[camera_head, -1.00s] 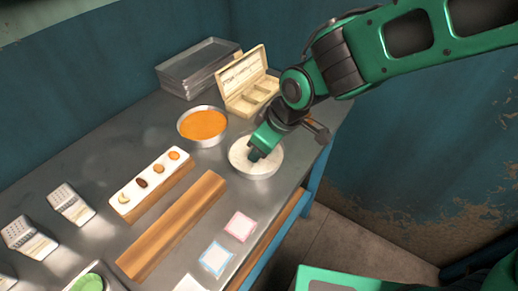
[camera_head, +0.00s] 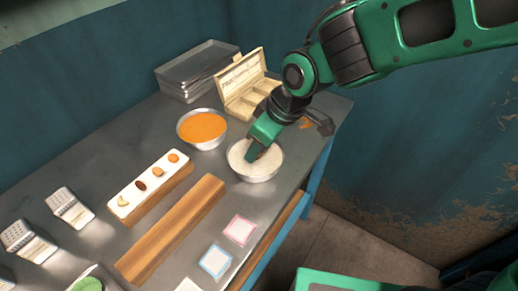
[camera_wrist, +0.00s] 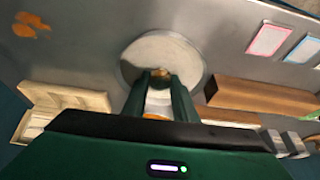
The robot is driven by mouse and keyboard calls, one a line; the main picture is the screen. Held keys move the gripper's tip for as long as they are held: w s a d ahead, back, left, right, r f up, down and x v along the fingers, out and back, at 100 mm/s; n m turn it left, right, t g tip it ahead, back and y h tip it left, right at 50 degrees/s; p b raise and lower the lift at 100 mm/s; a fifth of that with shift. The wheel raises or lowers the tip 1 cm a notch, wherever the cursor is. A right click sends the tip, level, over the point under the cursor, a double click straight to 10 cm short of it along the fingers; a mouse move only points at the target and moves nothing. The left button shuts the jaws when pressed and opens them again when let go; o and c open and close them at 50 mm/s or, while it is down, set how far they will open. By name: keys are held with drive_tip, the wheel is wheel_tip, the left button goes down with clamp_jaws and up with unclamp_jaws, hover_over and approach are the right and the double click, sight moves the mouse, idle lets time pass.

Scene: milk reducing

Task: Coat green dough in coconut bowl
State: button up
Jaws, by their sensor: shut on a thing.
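The coconut bowl (camera_head: 262,176) is a round metal bowl of white flakes near the right end of the table; it also shows in the wrist view (camera_wrist: 197,60). My gripper (camera_head: 252,153) points down into it, and its fingertips (camera_wrist: 161,82) are over the white flakes. The fingers are shut on a small tan or brownish lump (camera_wrist: 160,73), mostly hidden; I cannot tell whether it is the green dough or how coated it is. Something green (camera_head: 88,285) sits in a container at the bottom left edge, partly cut off.
A bowl of orange stuff (camera_head: 202,127) stands behind and left of the coconut bowl. An open wooden box (camera_head: 243,85) and stacked metal trays (camera_head: 195,70) stand behind. A wooden bar (camera_head: 172,228), a white-topped block (camera_head: 150,190), graters and coloured cards fill the left and front.

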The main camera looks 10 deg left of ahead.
drive_tip(key=shift+r, duration=2.25)
drive_tip(key=shift+r, duration=2)
